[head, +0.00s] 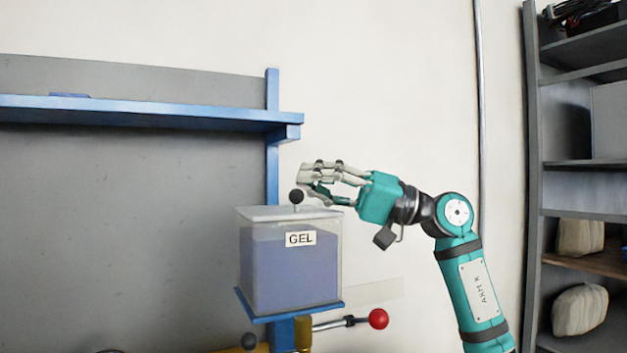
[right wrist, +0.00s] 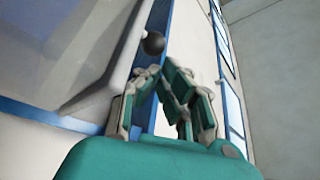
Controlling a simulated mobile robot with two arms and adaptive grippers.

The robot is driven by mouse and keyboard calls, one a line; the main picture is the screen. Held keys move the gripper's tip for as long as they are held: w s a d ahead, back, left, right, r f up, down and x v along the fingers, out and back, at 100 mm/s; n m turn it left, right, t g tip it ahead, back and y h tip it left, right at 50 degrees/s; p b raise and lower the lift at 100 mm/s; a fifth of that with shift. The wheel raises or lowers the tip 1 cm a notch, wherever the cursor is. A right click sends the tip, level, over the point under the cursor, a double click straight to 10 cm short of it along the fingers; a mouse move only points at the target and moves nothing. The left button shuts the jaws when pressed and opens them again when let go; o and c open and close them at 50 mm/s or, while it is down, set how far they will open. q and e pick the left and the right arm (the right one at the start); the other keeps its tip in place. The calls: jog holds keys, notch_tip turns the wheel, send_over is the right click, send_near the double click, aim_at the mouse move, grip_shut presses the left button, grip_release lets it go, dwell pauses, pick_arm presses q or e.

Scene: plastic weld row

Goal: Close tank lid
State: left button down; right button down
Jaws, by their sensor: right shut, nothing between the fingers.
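The tank (head: 288,272) is a clear box with bluish-purple contents and a GEL label on its front. Its pale lid (head: 262,213) lies flat across the top and looks closed. A black ball knob (head: 297,196) stands up from the lid; it also shows in the right wrist view (right wrist: 153,43). My right gripper (head: 308,176) is shut and empty, just above and beside the knob. In the right wrist view its fingertips (right wrist: 162,72) come together just below the knob in the picture; whether they touch it I cannot tell. My left gripper is not in view.
The tank stands on a blue bracket (head: 338,306). A red ball-ended lever (head: 378,319) sticks out below it. A blue shelf (head: 150,112) runs above at the left. A grey rack (head: 533,200) stands at the far right.

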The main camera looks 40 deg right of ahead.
jog(key=v, duration=1.2)
